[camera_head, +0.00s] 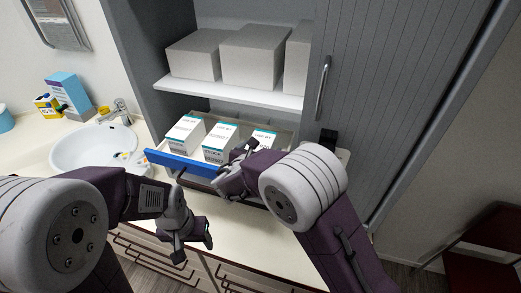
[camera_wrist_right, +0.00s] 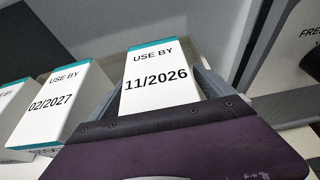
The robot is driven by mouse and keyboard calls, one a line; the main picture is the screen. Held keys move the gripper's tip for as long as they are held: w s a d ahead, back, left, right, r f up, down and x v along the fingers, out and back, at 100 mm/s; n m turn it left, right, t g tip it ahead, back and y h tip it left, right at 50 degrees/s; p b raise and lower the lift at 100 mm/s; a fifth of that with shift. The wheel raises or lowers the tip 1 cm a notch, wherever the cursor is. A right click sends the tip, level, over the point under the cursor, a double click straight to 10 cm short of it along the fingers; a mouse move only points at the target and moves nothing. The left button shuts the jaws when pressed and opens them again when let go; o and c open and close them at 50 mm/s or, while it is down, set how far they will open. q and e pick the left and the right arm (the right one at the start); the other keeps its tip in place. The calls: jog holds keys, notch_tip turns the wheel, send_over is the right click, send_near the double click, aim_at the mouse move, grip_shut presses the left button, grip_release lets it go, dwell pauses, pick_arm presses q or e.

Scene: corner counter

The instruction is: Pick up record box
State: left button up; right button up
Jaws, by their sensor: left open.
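No box is marked as a record box in words I can read. Three white boxes with teal edges stand in a blue-fronted tray (camera_head: 182,164) in the open cabinet: a left box (camera_head: 186,134), a middle box (camera_head: 220,143) and a right box (camera_head: 264,139). My right gripper (camera_head: 251,146) is at the right box, partly hiding it. In the right wrist view, a box reading "USE BY 11/2026" (camera_wrist_right: 160,78) lies between my grey fingers; whether they press on it is unclear. A "02/2027" box (camera_wrist_right: 52,103) stands left of it. My left gripper (camera_head: 194,251) is open and empty before the counter.
Large plain grey boxes (camera_head: 252,57) stand on the white shelf (camera_head: 230,94) above the tray. A ribbed grey door (camera_head: 385,100) is on the right. A round sink (camera_head: 93,147) and a blue-and-white carton (camera_head: 68,94) are on the left. A dark red chair (camera_head: 485,238) stands at far right.

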jog(key=shift+s+r, duration=0.1)
jog(key=c, duration=1.5)
jog(key=shift+r, duration=0.1)
jog(key=shift+r+p, duration=0.35)
notch_tip(320, 180, up, 7)
jog(key=p, duration=0.5)
jog(key=shift+r, duration=0.15)
jog(key=s, duration=0.1)
jog(key=s+a+f+b, duration=0.1)
jog(key=s, duration=0.1)
jog(key=shift+s+a+f, duration=0.1)
jog(key=shift+s+f, duration=0.05)
jog(key=s+a, duration=0.4)
jog(key=s, duration=0.9)
jog(key=shift+s+a, duration=0.2)
jog(key=shift+s, duration=0.2)
